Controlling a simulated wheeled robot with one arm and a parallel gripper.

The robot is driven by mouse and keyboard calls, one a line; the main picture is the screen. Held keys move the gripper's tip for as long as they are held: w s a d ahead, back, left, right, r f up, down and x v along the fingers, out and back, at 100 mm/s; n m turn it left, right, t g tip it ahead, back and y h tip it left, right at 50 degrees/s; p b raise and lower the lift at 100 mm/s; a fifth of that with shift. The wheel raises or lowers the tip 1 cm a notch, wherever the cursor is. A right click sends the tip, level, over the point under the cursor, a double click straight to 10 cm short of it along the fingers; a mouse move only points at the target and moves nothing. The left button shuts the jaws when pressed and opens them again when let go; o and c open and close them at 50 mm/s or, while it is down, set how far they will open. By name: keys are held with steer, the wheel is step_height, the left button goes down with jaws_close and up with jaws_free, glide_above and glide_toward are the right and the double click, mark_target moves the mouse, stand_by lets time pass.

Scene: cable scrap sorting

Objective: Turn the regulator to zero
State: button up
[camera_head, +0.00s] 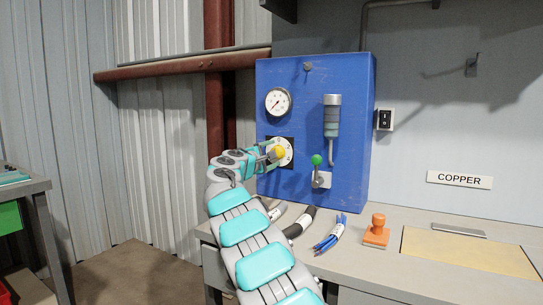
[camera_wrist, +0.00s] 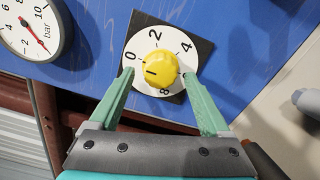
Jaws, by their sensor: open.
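The regulator is a yellow round knob (camera_wrist: 163,68) on a white numbered dial (camera_wrist: 156,40), on a blue panel (camera_head: 300,80). In the wrist view the knob's dark mark points left, near the 0 and slightly below it. My gripper (camera_wrist: 159,76) is open, with one green fingertip at each side of the knob. I cannot tell whether the fingertips touch it. The fingers cover parts of the dial's lower numbers. In the head view my gripper (camera_head: 274,154) is at the knob (camera_head: 279,152).
A pressure gauge (camera_head: 278,102) sits above the dial. To the right are a grey cylinder (camera_head: 332,115) and a green-knobbed lever (camera_head: 317,160). The bench below holds cable pieces (camera_head: 330,234) and an orange stamp (camera_head: 376,233). A switch (camera_head: 385,119) is on the wall.

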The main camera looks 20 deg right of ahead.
steer(key=shift+s+a, duration=0.1)
steer(key=b+v, duration=0.1)
steer(key=v, duration=0.6)
steer(key=shift+s+a+b, duration=0.15)
steer(key=shift+a+b, duration=0.05)
steer(key=shift+b, duration=0.15)
